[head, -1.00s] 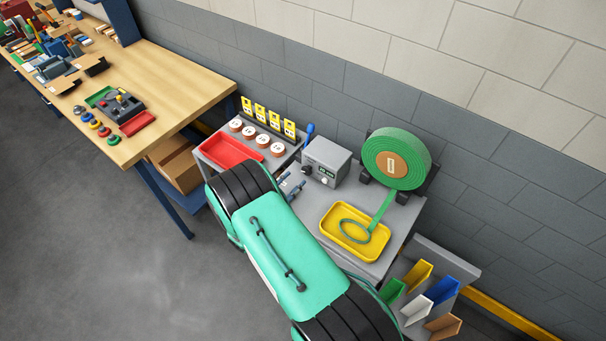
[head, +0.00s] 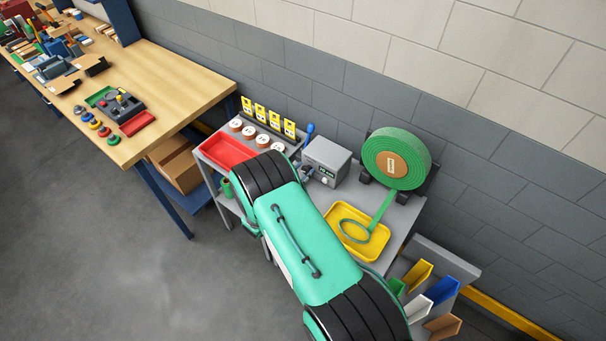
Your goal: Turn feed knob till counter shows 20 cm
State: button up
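The grey feed unit (head: 328,155) stands on the grey bench, with a small lit green counter (head: 327,172) on its front. The counter's digits are too small to read. A small white round part (head: 323,182) sits below the counter. The dark knob on the left of the front is now largely covered by my gripper (head: 306,173). The fingertips are at or very close to that knob; I cannot tell whether they touch it. My teal arm hides most of the gripper, so its opening is unclear. A green webbing roll (head: 413,150) feeds a strip into a yellow tray (head: 374,255).
A red tray (head: 222,150), several white-topped spools (head: 262,140) and yellow cards (head: 260,112) lie left of the unit. A blue-handled tool (head: 310,130) stands close behind. Coloured bins (head: 440,290) are at lower right. A wooden workbench (head: 180,80) is at left.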

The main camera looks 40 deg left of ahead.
jog(key=c, duration=0.6)
jog(key=shift+c, duration=0.2)
jog(key=shift+a+r+m+b, duration=0.15)
jog(key=shift+m+b, duration=0.15)
jog(key=shift+b, duration=0.3)
jog(key=o, duration=1)
jog(key=shift+o, duration=0.6)
jog(key=s, duration=1.2)
